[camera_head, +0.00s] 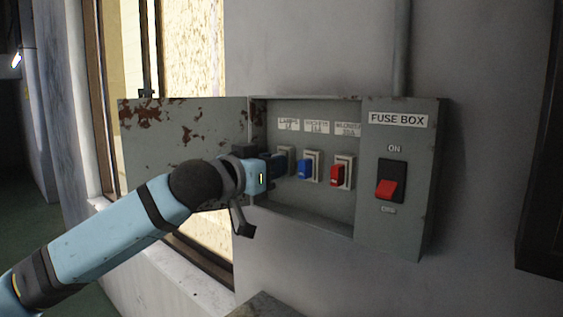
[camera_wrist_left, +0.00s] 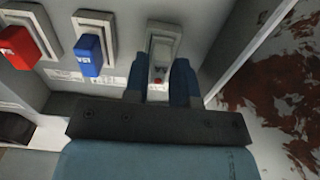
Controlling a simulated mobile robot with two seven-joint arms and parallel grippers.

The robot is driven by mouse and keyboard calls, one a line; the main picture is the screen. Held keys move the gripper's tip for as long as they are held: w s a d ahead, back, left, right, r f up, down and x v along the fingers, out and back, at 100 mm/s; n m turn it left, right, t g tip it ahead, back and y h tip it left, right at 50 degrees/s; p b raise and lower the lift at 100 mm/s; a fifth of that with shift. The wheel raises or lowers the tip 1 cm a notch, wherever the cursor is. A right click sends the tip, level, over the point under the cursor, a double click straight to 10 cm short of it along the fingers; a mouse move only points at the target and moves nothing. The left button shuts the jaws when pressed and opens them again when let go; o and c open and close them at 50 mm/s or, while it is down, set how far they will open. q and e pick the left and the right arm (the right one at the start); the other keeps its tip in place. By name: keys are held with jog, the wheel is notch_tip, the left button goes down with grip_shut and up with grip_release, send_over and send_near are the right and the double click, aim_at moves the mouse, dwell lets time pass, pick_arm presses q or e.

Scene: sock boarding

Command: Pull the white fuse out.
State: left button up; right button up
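The fuse box (camera_head: 398,200) is open on the wall, with a row of labelled fuse holders inside. My left gripper (camera_head: 278,164) is at the leftmost holder and hides most of it in the head view. In the left wrist view my left gripper (camera_wrist_left: 159,80) has its two blue fingers apart, one on each side of that holder's pale fuse (camera_wrist_left: 159,56). A gap shows beside the fingers, and I see no clear contact. A small red mark shows low on this fuse. My right gripper is not in view.
A blue fuse (camera_head: 304,169) and a red fuse (camera_head: 337,175) sit in the holders to the right. A red main switch (camera_head: 386,189) is on the right panel. The rusty box door (camera_head: 170,140) stands open at the left, close to my left arm.

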pick_arm(q)
jog(key=shift+w+d, duration=0.45)
jog(key=shift+s+a+p, duration=0.1)
jog(key=shift+p, duration=0.4)
jog(key=shift+c, duration=0.4)
grip_shut()
